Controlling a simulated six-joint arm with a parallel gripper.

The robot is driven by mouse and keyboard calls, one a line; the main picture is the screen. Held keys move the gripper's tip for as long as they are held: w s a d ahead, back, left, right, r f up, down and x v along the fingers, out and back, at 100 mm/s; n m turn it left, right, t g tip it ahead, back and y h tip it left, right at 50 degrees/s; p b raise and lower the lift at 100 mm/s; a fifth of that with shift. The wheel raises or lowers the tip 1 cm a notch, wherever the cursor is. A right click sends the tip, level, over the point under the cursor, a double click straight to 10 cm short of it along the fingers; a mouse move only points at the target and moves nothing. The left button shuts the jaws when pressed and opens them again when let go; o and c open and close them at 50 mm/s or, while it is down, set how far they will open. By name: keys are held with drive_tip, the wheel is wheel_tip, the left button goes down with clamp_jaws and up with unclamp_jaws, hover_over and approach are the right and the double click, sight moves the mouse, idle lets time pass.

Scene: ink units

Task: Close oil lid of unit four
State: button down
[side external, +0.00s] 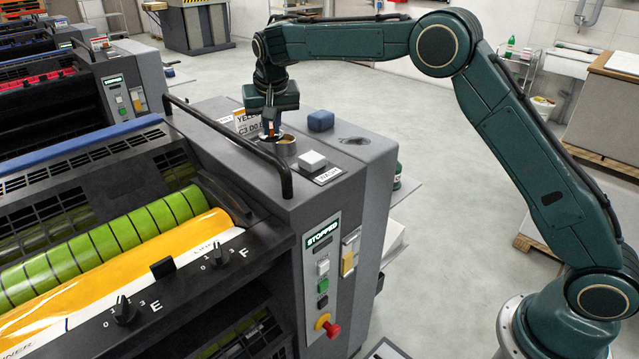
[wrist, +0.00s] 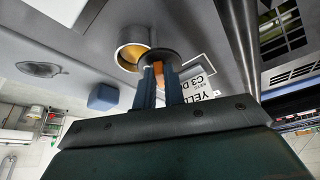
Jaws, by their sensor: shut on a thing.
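The unit in front has a grey top with a short round oil port (side external: 288,148), its inside golden. In the wrist view the port (wrist: 128,54) is an open-looking ring. My gripper (side external: 269,126) points down beside it, shut on the orange-brown knob of a dark round lid (side external: 268,138). In the wrist view the fingers (wrist: 159,88) clasp the knob, and the lid (wrist: 160,58) lies right beside the port, appearing to overlap its edge. I cannot tell whether lid and port touch. Part of the port's mouth stays uncovered.
A black handrail (side external: 235,140) runs along the unit's top near my gripper. A blue block (side external: 321,121), a white button (side external: 312,160) and a yellow-labelled card (side external: 247,122) are also on top. A panel display (side external: 322,234) reads STOPPED. Open floor lies behind.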

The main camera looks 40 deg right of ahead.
drive_tip(key=shift+s+d+m+g+h, duration=0.1)
drive_tip(key=shift+m+g+h, duration=0.15)
drive_tip(key=shift+m, duration=0.6)
drive_tip(key=shift+d+m+g+h, duration=0.15)
drive_tip(key=shift+m+h, duration=0.1)
drive_tip(key=shift+m, duration=0.6)
drive_tip(key=shift+s+m+h, duration=0.15)
drive_tip(key=shift+m+h, duration=0.25)
drive_tip(key=shift+m, duration=0.6)
drive_tip(key=c, duration=1.5)
unclamp_jaws()
drive_tip(key=shift+n+y, duration=0.3)
drive_tip(key=shift+n, duration=0.4)
